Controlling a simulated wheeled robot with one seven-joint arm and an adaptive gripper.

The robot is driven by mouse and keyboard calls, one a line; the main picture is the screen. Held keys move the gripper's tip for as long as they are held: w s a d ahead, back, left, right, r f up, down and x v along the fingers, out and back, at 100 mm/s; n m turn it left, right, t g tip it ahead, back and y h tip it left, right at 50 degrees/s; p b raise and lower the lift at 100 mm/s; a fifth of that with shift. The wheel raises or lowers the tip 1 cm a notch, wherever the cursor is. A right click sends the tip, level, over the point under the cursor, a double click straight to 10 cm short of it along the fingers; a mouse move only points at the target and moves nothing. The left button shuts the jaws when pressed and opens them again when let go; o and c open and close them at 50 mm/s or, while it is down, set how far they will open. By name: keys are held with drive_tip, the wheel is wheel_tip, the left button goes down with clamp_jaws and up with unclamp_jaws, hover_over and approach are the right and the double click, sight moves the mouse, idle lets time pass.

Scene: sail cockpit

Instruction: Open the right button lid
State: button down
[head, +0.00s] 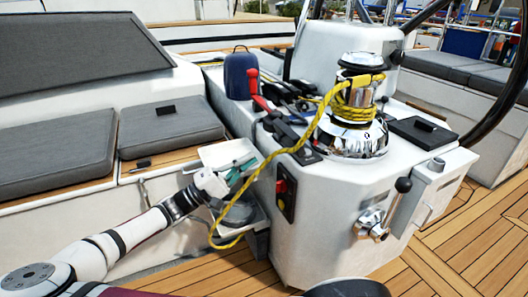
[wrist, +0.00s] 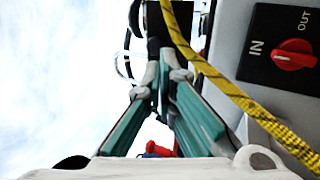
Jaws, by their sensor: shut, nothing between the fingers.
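Small dark fittings (head: 303,154) sit on the white pedestal's top edge, left of the chrome winch. They look like button lids, but I cannot clearly tell which is the right one or whether it is raised. My gripper (head: 248,164), with teal fingers, is in front of the pedestal's left side, below and left of these fittings. In the wrist view my gripper (wrist: 163,76) is shut and empty, pointing toward a dark shape (wrist: 157,22) that I cannot clearly identify.
A yellow rope (head: 312,130) hangs from the winch (head: 352,140) past the gripper's right side; it crosses the wrist view (wrist: 220,82) close by. A panel with a red IN/OUT knob (wrist: 292,55) is at the right. A white tray (head: 222,150) lies behind the gripper.

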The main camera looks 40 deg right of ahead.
sight(275, 139)
drive_tip(key=b+x, duration=0.1)
drive_tip(key=x, duration=0.5)
drive_tip(key=shift+d+r, duration=0.1)
drive_tip(key=shift+r, duration=0.05)
drive_tip(key=y+p, duration=0.1)
drive_tip(key=p, duration=0.2)
drive_tip(key=r+y+p, duration=0.1)
drive_tip(key=p, duration=0.2)
drive_tip(key=shift+s+d+r+t, duration=0.1)
drive_tip(key=shift+d+r+t, duration=0.2)
drive_tip(key=shift+t, duration=0.1)
drive_tip(key=shift+f, duration=0.1)
drive_tip(key=shift+a+f, duration=0.1)
drive_tip(key=shift+a, duration=0.2)
drive_tip(key=p+v, duration=0.1)
drive_tip(key=v, duration=1.2)
drive_tip(key=shift+f, duration=0.35)
drive_tip(key=shift+a, duration=0.1)
